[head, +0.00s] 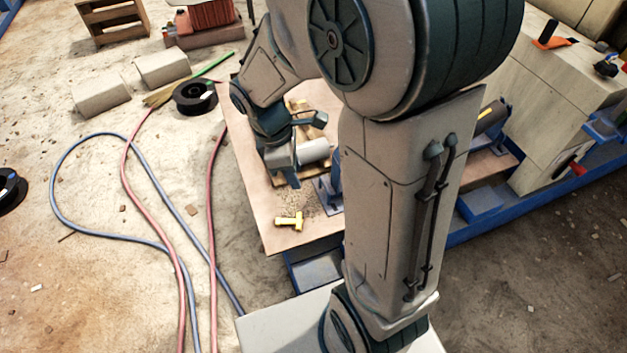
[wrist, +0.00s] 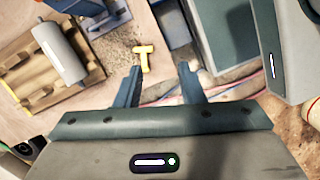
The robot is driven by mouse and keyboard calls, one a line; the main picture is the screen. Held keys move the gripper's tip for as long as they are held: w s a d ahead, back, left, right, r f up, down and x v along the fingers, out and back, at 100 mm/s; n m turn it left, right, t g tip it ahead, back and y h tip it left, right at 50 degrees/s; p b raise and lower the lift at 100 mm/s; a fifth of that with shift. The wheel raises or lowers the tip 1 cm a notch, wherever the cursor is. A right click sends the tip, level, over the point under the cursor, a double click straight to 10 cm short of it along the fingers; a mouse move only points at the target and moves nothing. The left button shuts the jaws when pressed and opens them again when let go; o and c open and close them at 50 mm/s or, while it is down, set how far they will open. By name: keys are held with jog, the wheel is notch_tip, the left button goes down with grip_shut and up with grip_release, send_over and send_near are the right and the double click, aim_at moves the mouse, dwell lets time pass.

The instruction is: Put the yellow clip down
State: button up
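The yellow clip (head: 289,220) is a small T-shaped piece lying on the tan board (head: 258,212) near its front edge. It also shows in the wrist view (wrist: 144,56), just beyond the left fingertip. My gripper (head: 283,178) is above the board, farther back than the clip. In the wrist view my gripper (wrist: 160,68) has its two fingers spread apart with nothing between them. The clip appears apart from the fingers, though the exact height gap cannot be told.
A grey cylinder (head: 314,150) sits on a wooden cradle (wrist: 28,80) beside my gripper. Blue machine framing (head: 480,205) stands to the right. Red and blue hoses (head: 128,160) lie on the floor at left. The board around the clip holds scattered crumbs.

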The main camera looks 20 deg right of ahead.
jog(key=s+r+m+t+y, duration=0.1)
jog(key=s+r+m, duration=0.2)
jog(key=m, duration=0.4)
jog(key=s+d+r+m+t+y, duration=0.1)
jog(key=s+r+m, duration=0.1)
jog(key=s+m, duration=0.3)
jog(key=shift+s+r+m+y, duration=0.3)
jog(key=shift+s+r+m, duration=0.1)
jog(key=shift+m, duration=0.5)
jog(key=shift+d, duration=0.15)
